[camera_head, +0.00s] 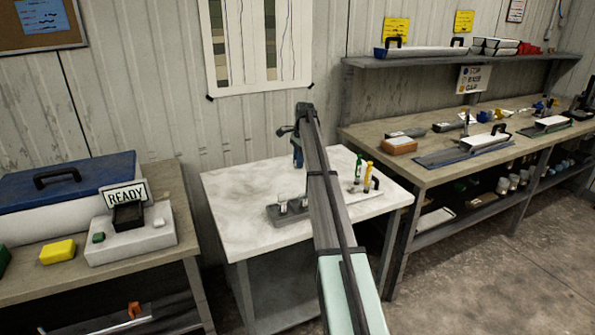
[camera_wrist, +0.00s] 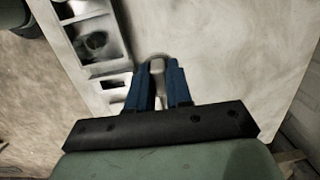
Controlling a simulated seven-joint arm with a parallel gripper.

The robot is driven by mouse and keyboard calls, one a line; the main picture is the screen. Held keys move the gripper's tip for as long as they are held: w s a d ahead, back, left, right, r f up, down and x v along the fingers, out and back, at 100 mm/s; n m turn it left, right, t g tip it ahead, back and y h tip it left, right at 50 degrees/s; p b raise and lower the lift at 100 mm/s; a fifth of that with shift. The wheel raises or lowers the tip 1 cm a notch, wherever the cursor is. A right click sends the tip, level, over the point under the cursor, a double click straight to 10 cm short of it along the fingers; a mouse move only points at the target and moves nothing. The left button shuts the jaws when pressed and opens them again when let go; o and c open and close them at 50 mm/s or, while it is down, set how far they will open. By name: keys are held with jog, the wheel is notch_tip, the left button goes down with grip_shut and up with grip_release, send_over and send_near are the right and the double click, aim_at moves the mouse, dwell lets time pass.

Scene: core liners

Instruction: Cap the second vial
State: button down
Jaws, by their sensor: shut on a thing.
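My gripper (camera_wrist: 158,78) has blue fingers shut on a small pale, rounded piece (camera_wrist: 157,67); I cannot tell whether it is a cap or a vial. In the head view, my gripper (camera_head: 298,155) hangs over the back middle of the white-topped table, partly hidden by my arm. A grey block (camera_head: 272,216) stands near the table's front, left of my arm, with small pale vials (camera_head: 283,207) upright in it. Whether either vial is capped is too small to tell. The block's right end is hidden behind my arm.
A light tray (camera_head: 362,197) with upright green (camera_head: 359,167) and yellow (camera_head: 368,174) items is right of my arm. In the wrist view, a pale holder with dark openings (camera_wrist: 97,42) lies left of the fingers. The table's left half (camera_head: 235,190) is clear.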

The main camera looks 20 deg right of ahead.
jog(key=s+a+r, duration=0.1)
jog(key=s+a, duration=0.2)
jog(key=s, duration=0.8)
jog(key=shift+s+a+r+h, duration=0.2)
jog(key=shift+s+a+h, duration=0.05)
jog(key=shift+s+h, duration=0.1)
jog(key=shift+f, duration=0.1)
notch_tip(320, 180, down, 6)
jog(key=shift+f, duration=0.2)
dwell(2.0)
jog(key=shift+c, duration=2.4)
grip_release()
